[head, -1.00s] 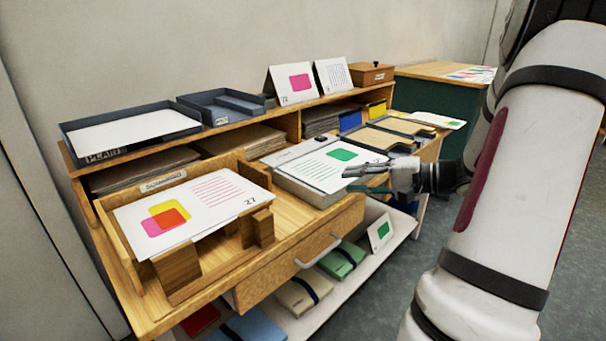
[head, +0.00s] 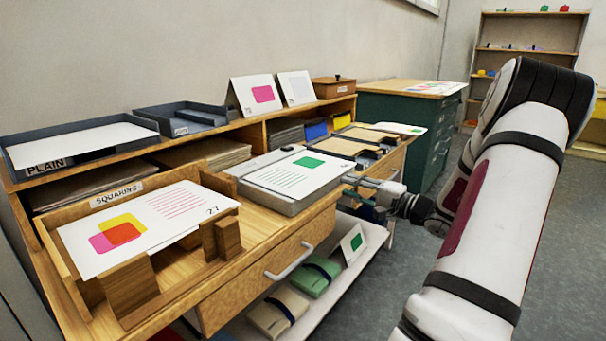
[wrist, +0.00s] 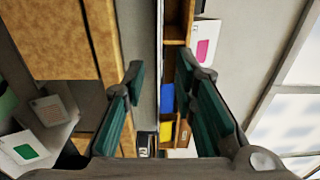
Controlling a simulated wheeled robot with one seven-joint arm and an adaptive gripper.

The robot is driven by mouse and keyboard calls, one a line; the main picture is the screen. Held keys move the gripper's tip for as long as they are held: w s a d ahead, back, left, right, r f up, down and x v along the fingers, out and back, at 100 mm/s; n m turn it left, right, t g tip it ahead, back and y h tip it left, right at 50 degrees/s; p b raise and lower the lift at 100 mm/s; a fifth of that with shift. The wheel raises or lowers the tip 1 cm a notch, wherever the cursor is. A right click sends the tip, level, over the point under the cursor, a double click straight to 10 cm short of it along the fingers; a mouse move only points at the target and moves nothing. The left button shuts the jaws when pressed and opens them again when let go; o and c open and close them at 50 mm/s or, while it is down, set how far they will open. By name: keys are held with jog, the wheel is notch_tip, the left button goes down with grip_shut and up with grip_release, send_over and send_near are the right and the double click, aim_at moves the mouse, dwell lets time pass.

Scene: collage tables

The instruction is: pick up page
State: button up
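A white page with a green square and printed lines (head: 295,173) lies flat on a grey block-like device (head: 250,190) at the middle of the bench. Its right edge reaches toward my gripper. My gripper (head: 352,187) is beside that right edge. In the wrist view, my gripper (wrist: 160,75) has its two teal-padded fingers apart. A thin pale edge, seen edge-on, runs between them; I cannot tell whether either finger touches it. Another page, with pink, yellow and red shapes and the number 27 (head: 175,205), lies on the wooden squaring tray (head: 85,285).
A drawer with a handle (head: 290,262) is below the device. Grey trays (head: 190,122) and standing cards (head: 255,95) line the upper shelf. A small green-marked card (head: 353,243) stands on the lower shelf. Open floor lies to the right.

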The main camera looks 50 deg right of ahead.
aim_at(331, 180)
jog(key=shift+w+f+b, duration=0.15)
jog(key=shift+w+b, duration=0.7)
jog(key=shift+w, duration=1.85)
grip_shut()
